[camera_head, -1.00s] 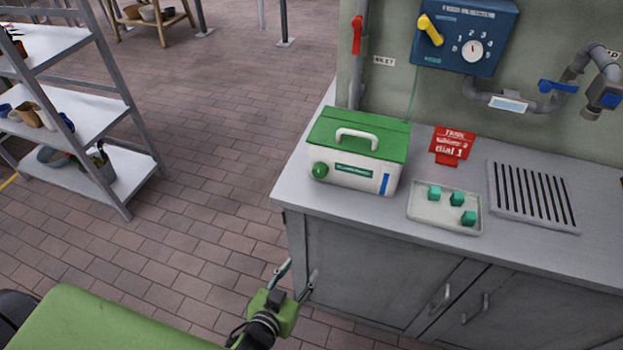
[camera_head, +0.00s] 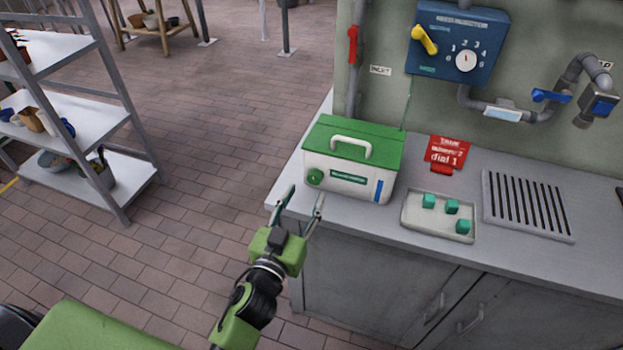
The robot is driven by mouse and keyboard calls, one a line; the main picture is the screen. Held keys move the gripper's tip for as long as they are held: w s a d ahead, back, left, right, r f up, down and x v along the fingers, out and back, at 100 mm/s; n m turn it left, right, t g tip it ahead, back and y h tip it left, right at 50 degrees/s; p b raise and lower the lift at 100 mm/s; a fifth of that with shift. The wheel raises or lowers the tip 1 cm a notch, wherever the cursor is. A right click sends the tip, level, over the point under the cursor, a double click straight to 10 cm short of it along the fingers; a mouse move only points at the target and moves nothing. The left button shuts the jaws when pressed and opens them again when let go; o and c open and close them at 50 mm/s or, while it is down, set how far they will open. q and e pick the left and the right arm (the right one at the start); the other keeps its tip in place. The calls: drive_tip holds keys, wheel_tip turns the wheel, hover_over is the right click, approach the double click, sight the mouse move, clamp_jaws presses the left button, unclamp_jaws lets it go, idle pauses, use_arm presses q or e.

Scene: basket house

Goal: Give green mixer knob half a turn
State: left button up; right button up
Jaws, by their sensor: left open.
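The green mixer knob (camera_head: 315,177) is a round knob on the front left of a white box (camera_head: 345,171) with a green lid and a white handle. The box stands on the grey counter at its left end. My left gripper (camera_head: 302,198) is open and empty. Its fingers point up toward the box, at the counter's front left edge, a little below the knob in the picture. It looks apart from the knob. My right gripper is not in view.
The counter (camera_head: 380,217) also holds a tray (camera_head: 410,222) with green cubes, a red sign (camera_head: 448,152) and a drain grille (camera_head: 528,205). A blue dial panel (camera_head: 433,58) and pipes are on the wall. A shelf (camera_head: 130,180) stands left; the floor between is clear.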

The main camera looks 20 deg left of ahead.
sight(314, 180)
use_arm(q)
drive_tip(key=w, duration=0.5)
drive_tip(key=shift+w+d+p, duration=0.1)
drive_tip(key=shift+w+p, duration=0.1)
drive_tip(key=shift+p, duration=0.15)
drive_tip(key=c, duration=1.1)
